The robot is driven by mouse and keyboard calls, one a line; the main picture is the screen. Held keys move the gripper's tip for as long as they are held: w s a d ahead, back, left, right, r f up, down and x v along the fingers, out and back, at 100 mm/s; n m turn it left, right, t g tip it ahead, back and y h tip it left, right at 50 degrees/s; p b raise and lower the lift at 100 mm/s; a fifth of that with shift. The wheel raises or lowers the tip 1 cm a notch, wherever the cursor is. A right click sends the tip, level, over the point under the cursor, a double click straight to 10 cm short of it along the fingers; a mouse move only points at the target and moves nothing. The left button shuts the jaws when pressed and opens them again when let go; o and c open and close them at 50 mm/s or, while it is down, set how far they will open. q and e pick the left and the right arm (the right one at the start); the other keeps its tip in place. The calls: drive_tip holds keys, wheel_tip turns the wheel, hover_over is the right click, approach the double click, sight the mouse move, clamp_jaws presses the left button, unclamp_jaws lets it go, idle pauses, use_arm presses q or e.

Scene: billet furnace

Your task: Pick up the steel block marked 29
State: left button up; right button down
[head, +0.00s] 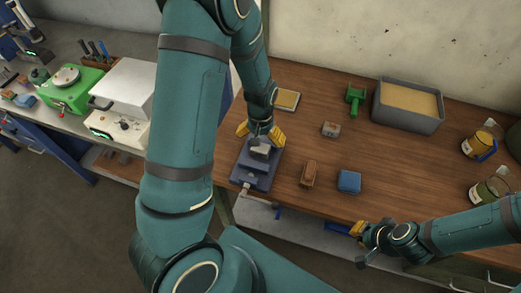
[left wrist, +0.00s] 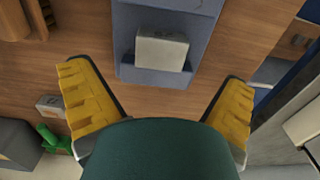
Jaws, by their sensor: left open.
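A light grey steel block (head: 260,150) sits in a blue-grey vise (head: 262,173) on the wooden bench. In the left wrist view the block (left wrist: 161,49) lies in the vise between its blue walls, with a faint mark I cannot read. A second small grey block (head: 331,129) with a dark mark lies on the bench to the right; it also shows in the left wrist view (left wrist: 50,107). My left gripper (head: 261,133) is open and empty above the vise, its fingers apart from the block. My right gripper (head: 359,229) is at the bench's front edge; its finger opening is unclear.
A brown brush-like block (head: 310,173) and a blue block (head: 349,181) lie right of the vise. A green scoop (head: 355,95), a grey sand bin (head: 407,105) and jars (head: 479,146) stand farther right. A white furnace (head: 124,98) stands on the left bench.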

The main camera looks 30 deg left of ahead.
sight(261, 147)
use_arm(q)
wheel_tip(261, 147, down, 5)
drive_tip(key=shift+f, duration=0.1)
idle(0.3)
drive_tip(key=shift+w+a, duration=0.1)
drive_tip(key=c, duration=1.4)
